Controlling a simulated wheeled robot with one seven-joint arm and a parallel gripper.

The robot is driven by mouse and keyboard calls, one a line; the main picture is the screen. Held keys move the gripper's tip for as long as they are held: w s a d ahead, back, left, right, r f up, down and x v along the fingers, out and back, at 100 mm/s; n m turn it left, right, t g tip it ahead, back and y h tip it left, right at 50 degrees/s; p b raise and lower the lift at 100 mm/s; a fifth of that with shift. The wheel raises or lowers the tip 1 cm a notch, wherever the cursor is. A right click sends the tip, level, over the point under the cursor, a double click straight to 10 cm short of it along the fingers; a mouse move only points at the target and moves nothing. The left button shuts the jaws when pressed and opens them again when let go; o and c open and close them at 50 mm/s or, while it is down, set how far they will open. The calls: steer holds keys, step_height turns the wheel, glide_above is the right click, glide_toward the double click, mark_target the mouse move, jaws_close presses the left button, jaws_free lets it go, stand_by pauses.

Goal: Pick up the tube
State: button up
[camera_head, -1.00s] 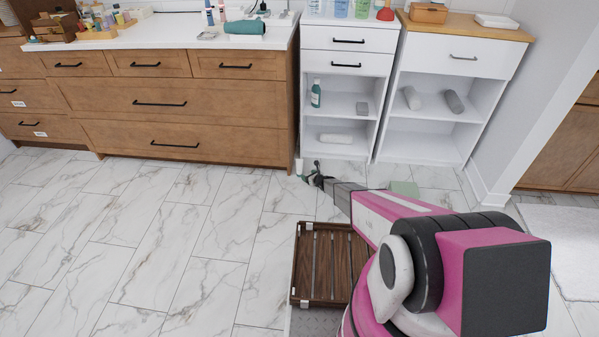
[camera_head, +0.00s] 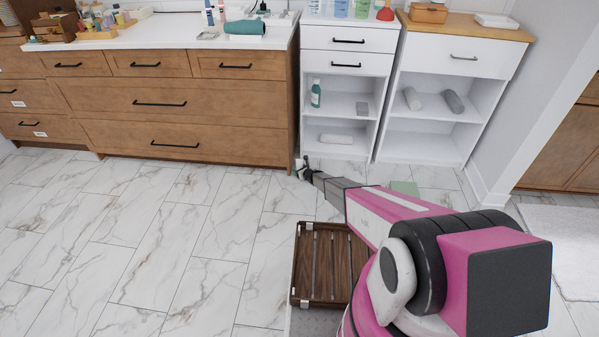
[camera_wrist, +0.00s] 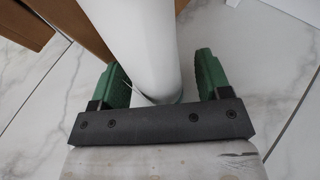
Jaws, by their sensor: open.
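The white tube (camera_wrist: 138,40) stands between the two green fingers of my open gripper (camera_wrist: 160,84) in the wrist view. A gap shows between the tube and the right finger; the left finger is close to it, and I cannot tell whether they touch. The tube's lower end is partly hidden by the gripper's dark crossbar. In the head view my gripper (camera_head: 303,168) is low over the floor by the right end of the wooden cabinet. The tube is mostly hidden there.
The wooden drawer cabinet (camera_head: 185,105) stands right beside my gripper, with a white shelf unit (camera_head: 333,150) behind it. A slatted wooden tray (camera_head: 318,280) lies nearer, below my arm. A flat green item (camera_head: 404,188) lies on the floor. The marble floor (camera_head: 150,230) at left is clear.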

steer(key=c, duration=1.1)
steer(key=shift+r, duration=0.1)
